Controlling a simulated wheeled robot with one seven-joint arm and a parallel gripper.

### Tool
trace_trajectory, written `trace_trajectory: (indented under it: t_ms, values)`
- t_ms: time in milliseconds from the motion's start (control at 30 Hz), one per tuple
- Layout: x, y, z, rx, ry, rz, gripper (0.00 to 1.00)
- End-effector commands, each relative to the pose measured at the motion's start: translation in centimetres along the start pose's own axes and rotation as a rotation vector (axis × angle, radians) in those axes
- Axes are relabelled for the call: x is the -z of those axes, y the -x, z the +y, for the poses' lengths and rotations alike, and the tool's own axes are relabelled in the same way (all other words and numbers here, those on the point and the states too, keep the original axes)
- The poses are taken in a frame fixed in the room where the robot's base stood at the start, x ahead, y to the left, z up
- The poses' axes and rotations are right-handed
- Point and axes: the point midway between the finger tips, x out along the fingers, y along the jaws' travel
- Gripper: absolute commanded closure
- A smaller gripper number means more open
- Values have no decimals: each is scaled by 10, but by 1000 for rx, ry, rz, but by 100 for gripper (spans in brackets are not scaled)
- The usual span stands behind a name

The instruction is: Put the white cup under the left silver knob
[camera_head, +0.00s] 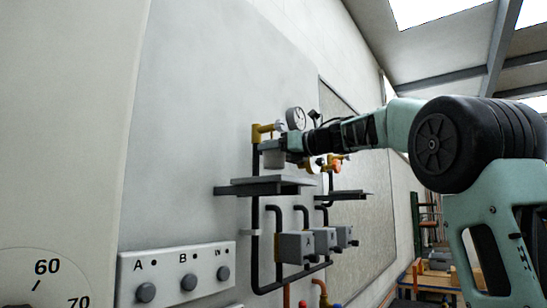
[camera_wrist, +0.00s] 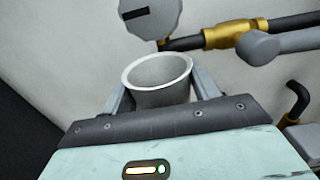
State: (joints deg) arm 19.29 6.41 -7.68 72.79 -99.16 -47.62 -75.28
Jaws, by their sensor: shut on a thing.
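The white cup (camera_wrist: 160,78) is upright between the two fingers of my gripper (camera_wrist: 161,88) in the wrist view, with its open mouth showing. In the head view my gripper (camera_head: 284,144) is at the left pipe, and the cup (camera_head: 273,159) shows small below it, above the dark shelf and apart from it. A silver knob (camera_head: 281,127) sits on the yellow valve just above my gripper. A grey knob with a handle (camera_wrist: 258,47) shows beyond and right of the cup in the wrist view. Its exact alignment with the cup is hard to tell.
A dark shelf (camera_head: 265,187) juts from the wall below the cup, with another shelf (camera_head: 347,195) to the right. A round gauge (camera_head: 296,118) stands close to my gripper. Black pipes and grey boxes (camera_head: 296,246) lie below. A panel with knobs (camera_head: 178,275) is lower left.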

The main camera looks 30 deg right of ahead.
Motion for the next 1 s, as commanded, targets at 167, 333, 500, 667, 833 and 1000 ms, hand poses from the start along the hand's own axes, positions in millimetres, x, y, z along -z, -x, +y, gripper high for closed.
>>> trace_trajectory:
  t_ms: [167,333,500,667,833,1000]
  values:
    - [20,-6,0,1,-5,2,62]
    - [34,-7,0,-1,-2,1,62]
    - [35,-6,0,-1,0,0,62]
    - [35,-6,0,-1,0,0,18]
    - [35,-6,0,-1,0,0,18]
    - [36,-2,0,0,0,0,18]
